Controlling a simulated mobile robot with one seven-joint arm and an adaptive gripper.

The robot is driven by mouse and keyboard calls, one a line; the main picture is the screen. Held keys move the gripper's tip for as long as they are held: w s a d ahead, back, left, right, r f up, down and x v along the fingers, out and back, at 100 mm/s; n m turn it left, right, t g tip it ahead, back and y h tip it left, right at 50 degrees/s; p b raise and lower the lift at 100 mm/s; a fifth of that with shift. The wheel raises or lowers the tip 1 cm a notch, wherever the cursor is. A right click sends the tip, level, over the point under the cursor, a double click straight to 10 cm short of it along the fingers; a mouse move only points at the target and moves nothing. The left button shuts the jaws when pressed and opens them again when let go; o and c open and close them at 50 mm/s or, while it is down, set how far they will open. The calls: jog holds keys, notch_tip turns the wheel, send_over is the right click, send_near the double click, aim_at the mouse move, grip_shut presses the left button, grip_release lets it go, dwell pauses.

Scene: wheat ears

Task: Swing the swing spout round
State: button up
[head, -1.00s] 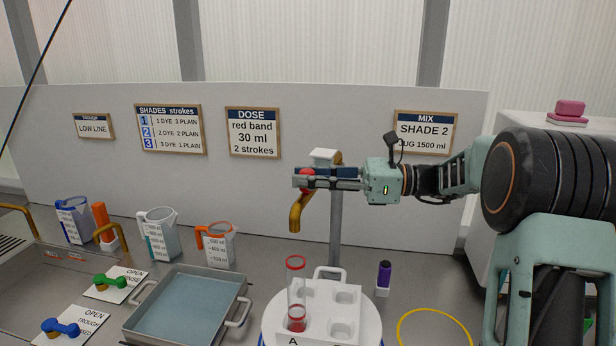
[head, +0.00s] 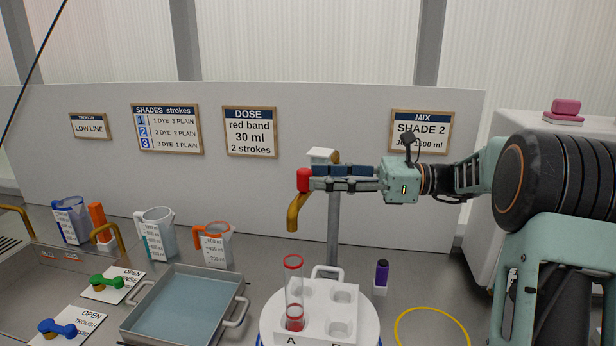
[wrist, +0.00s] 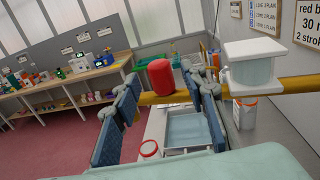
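The brass swing spout (head: 297,212) hangs from a grey post (head: 333,225), with its open end down and a red knob (head: 303,180) on top. My gripper (head: 314,178) is just right of the knob in the head view, its fingers pointing left and level with it. In the wrist view the two fingers stand apart, with the red knob (wrist: 161,76) showing in the gap between them. The fingers do not appear to touch it. The brass pipe (wrist: 290,85) runs right to a white-capped head (wrist: 252,65).
Below the spout is a white round stand (head: 270,325) with a rack holding a red-banded tube (head: 293,290). A water-filled tray (head: 240,313) and several jugs (head: 215,245) are to the left.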

jog(key=d, duration=0.8)
jog(key=shift+s, duration=0.2)
